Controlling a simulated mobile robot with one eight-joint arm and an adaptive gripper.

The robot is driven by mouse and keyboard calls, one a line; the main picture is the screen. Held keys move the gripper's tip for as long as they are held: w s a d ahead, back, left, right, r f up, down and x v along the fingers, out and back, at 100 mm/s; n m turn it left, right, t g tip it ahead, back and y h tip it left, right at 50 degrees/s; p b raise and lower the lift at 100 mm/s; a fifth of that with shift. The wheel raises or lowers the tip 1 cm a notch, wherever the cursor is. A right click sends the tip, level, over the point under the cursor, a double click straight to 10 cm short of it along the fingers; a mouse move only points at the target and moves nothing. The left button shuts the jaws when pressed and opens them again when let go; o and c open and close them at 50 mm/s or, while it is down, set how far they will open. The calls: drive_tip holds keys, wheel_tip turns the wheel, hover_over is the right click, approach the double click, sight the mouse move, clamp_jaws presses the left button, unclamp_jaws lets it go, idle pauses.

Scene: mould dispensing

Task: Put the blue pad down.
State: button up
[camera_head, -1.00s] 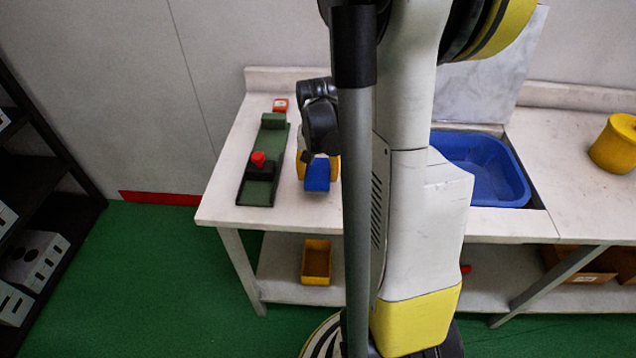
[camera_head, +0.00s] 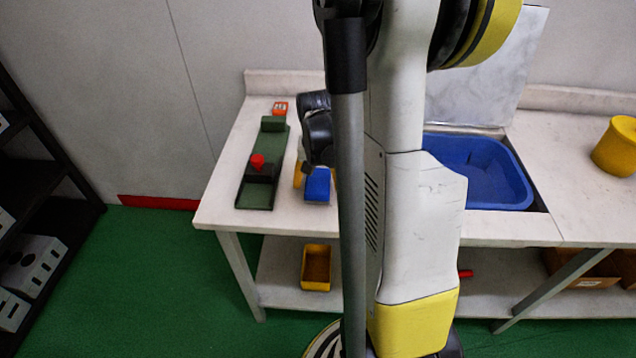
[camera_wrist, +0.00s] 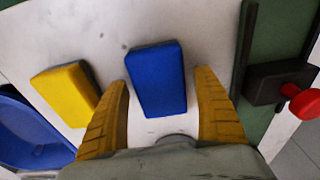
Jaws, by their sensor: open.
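The blue pad (camera_wrist: 157,79) lies on the pale worktop between the two yellow fingers of my gripper (camera_wrist: 162,76). There is a gap on each side of it, so the gripper is open and not holding it. In the head view the blue pad (camera_head: 317,185) is near the front of the worktop, right of the green fixture. My gripper's wrist is just above it, and my arm hides part of the area to the right.
A yellow pad (camera_wrist: 70,95) lies left of the blue pad. The green fixture (camera_head: 259,195) with a red knob (camera_head: 257,161) stands to the left in the head view. A blue basin (camera_head: 480,175) is to the right. A yellow bin (camera_head: 316,268) sits on the lower shelf.

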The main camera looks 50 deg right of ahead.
sight(317, 185)
wheel_tip(317, 185, up, 12)
drive_tip(key=a+p, duration=0.1)
drive_tip(key=p, duration=0.4)
drive_tip(key=s+a+r+n+t, duration=0.1)
drive_tip(key=a+r+n+t, duration=0.1)
drive_tip(key=a, duration=0.6)
drive_tip(key=s+a+r+n+t, duration=0.2)
drive_tip(key=a+r+n, duration=0.2)
drive_tip(key=a, duration=0.4)
drive_tip(key=s+a+r+n+t+y, duration=0.1)
drive_tip(key=s+a+r+n+t, duration=0.1)
drive_tip(key=a, duration=0.6)
drive_tip(key=shift+s+a+r+n, duration=0.2)
drive_tip(key=shift+r+n, duration=0.45)
drive_tip(key=shift+n, duration=0.35)
